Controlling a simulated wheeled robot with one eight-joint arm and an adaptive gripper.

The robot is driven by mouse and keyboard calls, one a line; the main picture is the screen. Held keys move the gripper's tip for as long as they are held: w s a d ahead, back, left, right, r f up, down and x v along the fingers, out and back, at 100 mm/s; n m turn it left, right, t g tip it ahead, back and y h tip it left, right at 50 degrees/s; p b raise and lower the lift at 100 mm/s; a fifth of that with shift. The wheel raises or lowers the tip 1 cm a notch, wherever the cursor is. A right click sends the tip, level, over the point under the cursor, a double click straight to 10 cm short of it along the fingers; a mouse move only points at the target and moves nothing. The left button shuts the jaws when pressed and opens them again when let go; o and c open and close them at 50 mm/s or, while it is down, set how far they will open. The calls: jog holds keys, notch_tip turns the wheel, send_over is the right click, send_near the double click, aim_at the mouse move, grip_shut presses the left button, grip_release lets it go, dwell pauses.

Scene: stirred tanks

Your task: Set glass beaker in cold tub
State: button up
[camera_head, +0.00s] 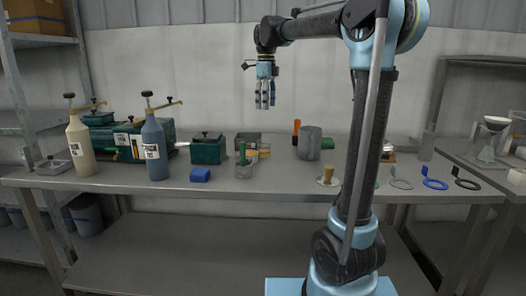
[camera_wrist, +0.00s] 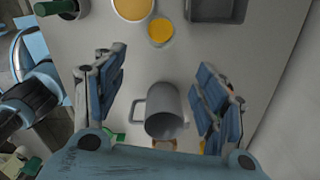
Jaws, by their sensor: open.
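A clear glass beaker (camera_head: 244,169) stands near the table's front edge, with a green-topped thing in or behind it; I cannot tell whether this is the task's beaker. Another clear glass vessel (camera_head: 427,146) stands at the right end. A grey open tub (camera_head: 243,136) stands at the back, and it shows in the wrist view (camera_wrist: 217,12); I cannot tell that it is the cold one. My gripper (camera_head: 265,106) hangs fingers down, open and empty, above the table. In the wrist view, a grey jug (camera_wrist: 163,112) shows below, between the open fingers (camera_wrist: 160,98).
The jug also stands mid-table in the head view (camera_head: 308,145). Amber-filled vessels (camera_wrist: 133,8) (camera_wrist: 160,31) are near the tub. A green box (camera_head: 207,150), a blue block (camera_head: 200,175) and two bottles (camera_head: 79,147) (camera_head: 154,150) are left. Rings (camera_head: 434,184) lie right.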

send_near(264, 149)
notch_tip(264, 149, down, 2)
jog(key=w, duration=0.3)
jog(key=shift+s+d+f, duration=0.1)
jog(key=shift+f, duration=1.45)
jog(key=shift+s+d+f, duration=0.1)
jog(key=shift+f, duration=1.45)
jog(key=c, duration=1.3)
jog(key=shift+r, duration=0.1)
